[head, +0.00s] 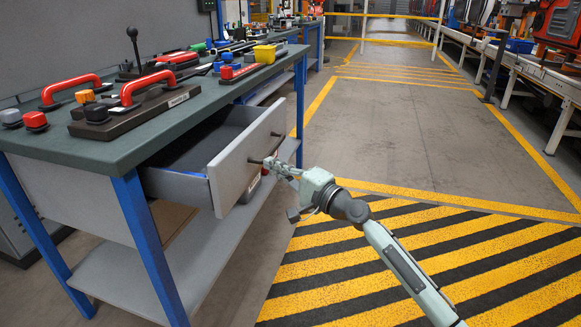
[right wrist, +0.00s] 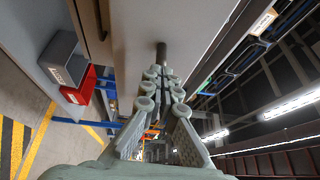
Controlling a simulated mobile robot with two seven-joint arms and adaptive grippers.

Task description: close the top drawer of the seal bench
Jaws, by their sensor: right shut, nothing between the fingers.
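The seal bench (head: 200,112) has a dark green top and blue legs. Its top drawer (head: 238,165) is pulled well out, and its grey interior shows from above. A dark handle (head: 277,134) stands out from the drawer front. My right gripper (head: 272,165) is at the outer face of the drawer front, beside the handle. In the right wrist view the gripper's fingers (right wrist: 161,80) are together with nothing between them, and a dark handle post (right wrist: 161,55) is just beyond the tips. I cannot tell whether they touch. My left gripper is not in view.
Red-handled fixtures (head: 150,85), a yellow bin (head: 264,53) and small coloured blocks stand on the bench top. A lower shelf (head: 205,255) is under the drawer, with red and grey bins (right wrist: 78,85) on it.

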